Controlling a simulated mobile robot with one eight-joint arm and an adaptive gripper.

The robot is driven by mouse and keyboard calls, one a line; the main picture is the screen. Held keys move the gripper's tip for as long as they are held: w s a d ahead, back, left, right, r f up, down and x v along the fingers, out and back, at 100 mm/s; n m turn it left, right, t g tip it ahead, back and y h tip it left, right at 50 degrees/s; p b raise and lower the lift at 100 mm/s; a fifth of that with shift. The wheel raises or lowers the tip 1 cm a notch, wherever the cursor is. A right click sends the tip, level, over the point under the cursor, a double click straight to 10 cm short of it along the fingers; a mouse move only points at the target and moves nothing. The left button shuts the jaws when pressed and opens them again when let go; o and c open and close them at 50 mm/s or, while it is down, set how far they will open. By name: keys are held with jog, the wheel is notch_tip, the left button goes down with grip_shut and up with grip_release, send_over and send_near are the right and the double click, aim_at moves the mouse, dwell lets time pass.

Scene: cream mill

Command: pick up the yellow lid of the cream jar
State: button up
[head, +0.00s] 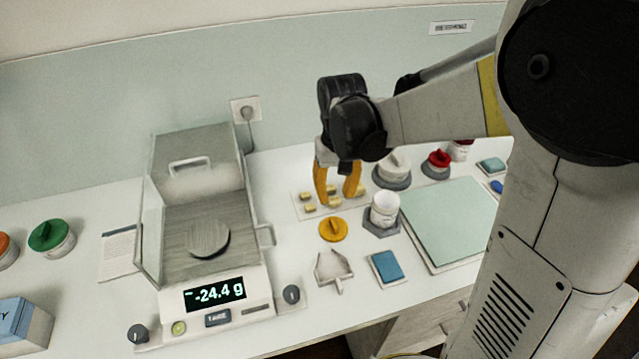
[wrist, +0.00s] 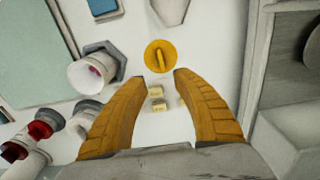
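The yellow lid (head: 333,229) lies flat on the white worktop, a round disc with a raised bar handle. It also shows in the wrist view (wrist: 160,56), just beyond my fingertips and roughly centred between them. An open white jar (head: 384,209) stands on a dark hexagonal base to the right of the lid; it shows in the wrist view (wrist: 92,75) at left. My gripper (head: 338,196) has yellow-orange fingers pointing down, spread apart and empty, above and behind the lid. In the wrist view the gripper (wrist: 162,75) is open with nothing between its tips.
A balance (head: 205,230) reading -24.4 g stands left of the lid. Small yellowish blocks (head: 309,208) lie on a pale mat under my gripper. A white scoop (head: 332,270) and a blue pad (head: 387,266) lie in front. A pale green mat (head: 455,222) lies right.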

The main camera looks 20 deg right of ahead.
jog(key=b, duration=0.2)
send_over(334, 223)
jog(key=f, duration=0.5)
jog(key=shift+w+a, duration=0.25)
jog(key=shift+w, duration=0.05)
jog(key=shift+s+d+f+b, duration=0.15)
jog(key=shift+f+b, duration=0.45)
jog(key=shift+f, duration=1)
jog(key=shift+s+d+f+b, duration=0.1)
jog(key=shift+f+b, duration=0.5)
jog(key=shift+f, duration=0.95)
grip_shut()
